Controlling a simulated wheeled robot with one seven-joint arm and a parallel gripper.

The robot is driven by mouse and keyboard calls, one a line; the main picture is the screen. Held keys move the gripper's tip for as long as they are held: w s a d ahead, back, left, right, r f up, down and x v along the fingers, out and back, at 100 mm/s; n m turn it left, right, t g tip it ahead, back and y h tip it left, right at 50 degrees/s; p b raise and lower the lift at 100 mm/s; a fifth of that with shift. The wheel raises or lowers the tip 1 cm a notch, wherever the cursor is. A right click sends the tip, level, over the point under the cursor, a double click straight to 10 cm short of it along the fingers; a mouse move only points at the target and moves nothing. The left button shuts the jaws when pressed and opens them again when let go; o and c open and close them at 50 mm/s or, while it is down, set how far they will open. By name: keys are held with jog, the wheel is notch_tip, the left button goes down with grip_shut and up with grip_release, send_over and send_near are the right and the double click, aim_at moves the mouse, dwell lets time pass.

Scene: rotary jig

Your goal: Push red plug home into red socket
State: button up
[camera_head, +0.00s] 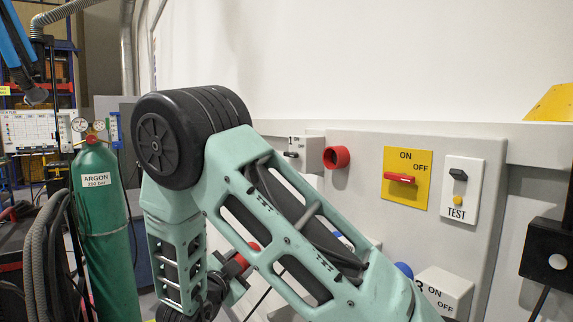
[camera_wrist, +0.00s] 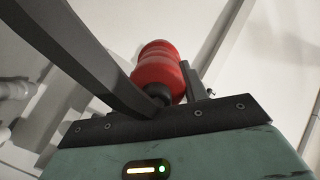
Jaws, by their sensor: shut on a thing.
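The red socket (camera_head: 337,157) is a round red ring with a dark opening on the grey wall panel, in the upper middle of the head view. The red plug (camera_wrist: 160,68) is a red cylinder with a black lower end. It is between the dark fingers of my gripper (camera_wrist: 172,98) in the wrist view, and they are shut on it. In the head view, part of the plug's red (camera_head: 241,261) shows below and left of the socket, partly hidden by my arm. The plug is apart from the socket there. The socket cannot be made out in the wrist view.
The grey panel (camera_head: 465,250) also carries a yellow ON/OFF plate (camera_head: 408,178), a TEST switch (camera_head: 461,190), a blue socket (camera_head: 404,270) and a numbered switch box (camera_head: 443,292). A black box (camera_head: 548,255) is at right. A green argon cylinder (camera_head: 103,215) and hoses stand left.

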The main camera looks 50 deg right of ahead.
jog(key=s+d+r+m+g+p, duration=0.2)
jog(key=d+r+m+g, duration=0.1)
jog(key=r, duration=0.5)
jog(key=s+d+r+m+g+h+p, duration=0.1)
jog(key=s+d+r+m+g+p, duration=0.1)
jog(key=r, duration=0.6)
jog(key=s+d+r+m+g+p, duration=0.2)
jog(key=d+r+m+g+p, duration=0.1)
jog(key=r, duration=0.5)
jog(key=d+m+g, duration=0.1)
jog(key=d+m, duration=0.1)
jog(key=shift+d+r+m, duration=0.2)
jog(key=shift+d+m, duration=0.1)
jog(key=shift+s+d+b, duration=0.2)
jog(key=shift+d+b, duration=0.05)
jog(key=shift+d, duration=0.7)
jog(key=shift+s+d+b, duration=0.2)
jog(key=shift+d, duration=0.7)
jog(key=shift+s+d+b, duration=0.2)
jog(key=shift+d+b, duration=0.05)
jog(key=shift+d, duration=0.7)
jog(key=shift+b, duration=0.5)
jog(key=shift+s+d+b, duration=0.25)
jog(key=shift+d, duration=0.8)
jog(key=shift+s+d+b, duration=0.25)
jog(key=shift+d, duration=0.75)
